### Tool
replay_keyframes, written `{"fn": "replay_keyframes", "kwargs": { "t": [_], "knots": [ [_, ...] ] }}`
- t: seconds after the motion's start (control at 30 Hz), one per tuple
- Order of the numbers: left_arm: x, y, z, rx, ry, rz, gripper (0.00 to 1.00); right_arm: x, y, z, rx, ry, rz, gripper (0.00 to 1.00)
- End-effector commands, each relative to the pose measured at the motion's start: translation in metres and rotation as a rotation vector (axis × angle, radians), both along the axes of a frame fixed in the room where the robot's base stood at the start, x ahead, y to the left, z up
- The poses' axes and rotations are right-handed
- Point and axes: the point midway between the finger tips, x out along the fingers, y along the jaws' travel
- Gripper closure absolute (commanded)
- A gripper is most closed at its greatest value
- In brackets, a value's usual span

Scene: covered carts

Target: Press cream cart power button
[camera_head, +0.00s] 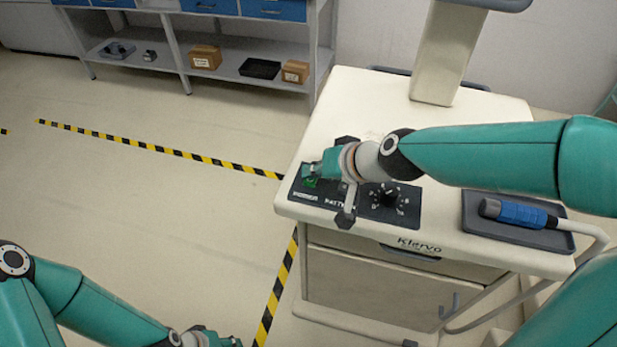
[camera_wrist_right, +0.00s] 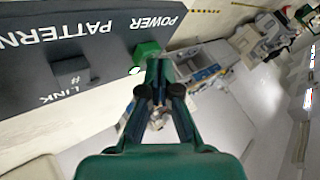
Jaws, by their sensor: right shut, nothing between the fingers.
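The cream cart (camera_head: 340,100) stands right of centre in the head view, with a dark control panel (camera_head: 405,205) along its front edge. The green power button (camera_head: 311,182) is at the panel's left end, partly covered by my right gripper. It also shows in the right wrist view (camera_wrist_right: 147,49) beside the word POWER. My right gripper (camera_head: 309,170) is shut and empty, and its fingertips (camera_wrist_right: 158,63) are right at the button. I cannot tell whether they touch it. My left gripper (camera_head: 222,341) is low over the floor, cut off by the bottom edge.
A dial (camera_head: 388,199) and a small LINK switch (camera_wrist_right: 72,72) sit on the same panel. A tray (camera_head: 475,226) with a blue-gripped handpiece (camera_head: 522,213) lies to the right. The cart's column (camera_head: 446,55) rises behind. A shelf bench (camera_head: 225,75) stands at the back left; the left floor is clear.

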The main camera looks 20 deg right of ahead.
Motion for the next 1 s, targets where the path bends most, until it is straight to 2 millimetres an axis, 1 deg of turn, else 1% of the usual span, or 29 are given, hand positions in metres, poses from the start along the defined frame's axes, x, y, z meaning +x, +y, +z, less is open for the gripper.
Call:
{"fn": "replay_keyframes", "kwargs": {
  "t": [0.57, 0.77, 1.0],
  "knots": [
    [0.0, 0.0, -0.006, 0.0, 0.0, 0.0, 0.6, 0.0, 0.0, -0.005, 0.0, 0.001, -0.001, 1.0],
    [0.0, 0.0, -0.002, 0.0, 0.0, 0.0, 0.6, 0.0, 0.0, -0.002, 0.0, 0.001, -0.001, 1.0],
    [0.0, 0.0, 0.008, 0.0, 0.0, 0.0, 0.6, -0.001, 0.0, 0.009, 0.001, 0.001, -0.001, 1.0]
  ]
}}
